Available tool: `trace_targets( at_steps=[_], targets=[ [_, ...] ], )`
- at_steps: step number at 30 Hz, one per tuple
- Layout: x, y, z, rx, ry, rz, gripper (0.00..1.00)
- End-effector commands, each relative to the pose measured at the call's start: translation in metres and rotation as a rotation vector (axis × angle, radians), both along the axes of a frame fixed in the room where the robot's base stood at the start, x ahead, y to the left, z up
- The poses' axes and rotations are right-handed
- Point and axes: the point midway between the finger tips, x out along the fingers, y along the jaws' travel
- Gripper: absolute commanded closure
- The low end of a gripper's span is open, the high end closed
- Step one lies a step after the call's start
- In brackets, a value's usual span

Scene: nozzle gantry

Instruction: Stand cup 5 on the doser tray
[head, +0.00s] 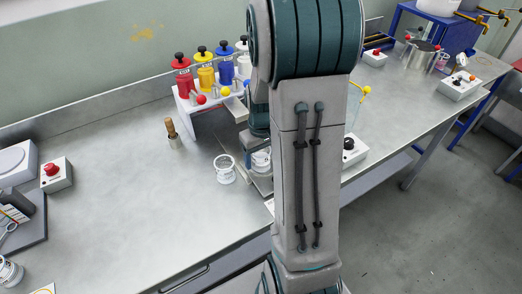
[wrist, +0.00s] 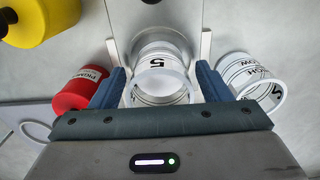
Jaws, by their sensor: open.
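Cup 5 (wrist: 158,62), a white cup with a black 5 and ring lines, is between the fingers of my gripper (wrist: 162,82) in the wrist view. The fingers are open, one on each side of it; I cannot tell whether either touches. Cup 5 appears to be on the grey plate of the doser tray (wrist: 165,22), which has a pale upright strip on each side.
Another labelled white cup (wrist: 250,80) is close on the right in the wrist view; a cup (head: 225,169) stands left of the plate in the head view. Red (head: 183,78), yellow and blue bottles stand in a white rack. A wooden-handled brush (head: 172,133) is nearby.

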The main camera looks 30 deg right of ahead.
Motion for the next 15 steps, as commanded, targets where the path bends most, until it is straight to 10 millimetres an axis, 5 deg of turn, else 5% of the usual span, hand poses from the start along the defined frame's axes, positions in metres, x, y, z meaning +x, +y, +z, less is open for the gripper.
trace_targets(
  at_steps=[5,15],
  targets=[
    [0.001,0.0,0.018,-0.002,-0.005,0.0,0.29],
    [0.001,0.0,0.09,-0.002,-0.006,0.0,0.29]
  ],
)
